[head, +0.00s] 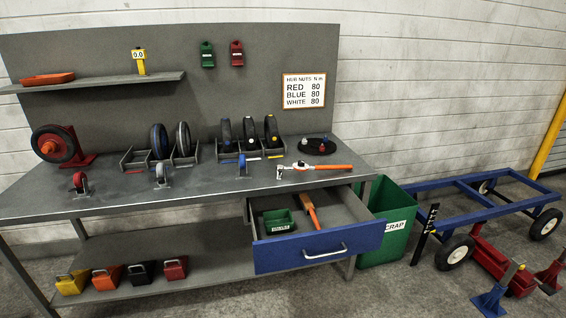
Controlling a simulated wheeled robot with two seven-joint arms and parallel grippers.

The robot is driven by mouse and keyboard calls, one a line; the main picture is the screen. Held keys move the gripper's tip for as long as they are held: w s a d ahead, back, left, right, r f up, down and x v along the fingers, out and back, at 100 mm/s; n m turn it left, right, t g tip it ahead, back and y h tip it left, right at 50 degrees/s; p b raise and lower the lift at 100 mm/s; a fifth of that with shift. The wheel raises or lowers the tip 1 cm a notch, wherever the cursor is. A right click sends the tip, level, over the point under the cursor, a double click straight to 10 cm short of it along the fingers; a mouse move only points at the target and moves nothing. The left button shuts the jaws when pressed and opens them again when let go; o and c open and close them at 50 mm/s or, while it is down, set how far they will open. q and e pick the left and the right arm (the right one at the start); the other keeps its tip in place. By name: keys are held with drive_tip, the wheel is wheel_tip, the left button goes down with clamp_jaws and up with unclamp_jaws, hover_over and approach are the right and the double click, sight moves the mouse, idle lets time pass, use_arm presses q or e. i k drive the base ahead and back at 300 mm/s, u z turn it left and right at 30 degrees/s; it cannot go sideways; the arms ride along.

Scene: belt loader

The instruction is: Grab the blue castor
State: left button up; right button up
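The blue castor (242,166) is a small wheel that stands near the front edge of the grey workbench top (205,186), right of its middle. A red castor (80,182) and a grey-white castor (161,175) stand further left along the same edge. Neither of my grippers shows in the head view, so nothing is seen holding or touching the blue castor.
Behind the castors, several wheels stand in racks (185,158). A torque wrench (312,168) with an orange handle lies right of the blue castor. A blue-fronted drawer (290,250) stands open below. A green scrap bin (390,215) and blue cart frame (470,200) are right.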

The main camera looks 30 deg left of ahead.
sight(242, 162)
drive_tip(key=z, duration=0.25)
drive_tip(key=i, duration=0.95)
drive_tip(key=u, duration=0.5)
drive_tip(key=i, duration=0.55)
drive_tip(key=u, duration=0.4)
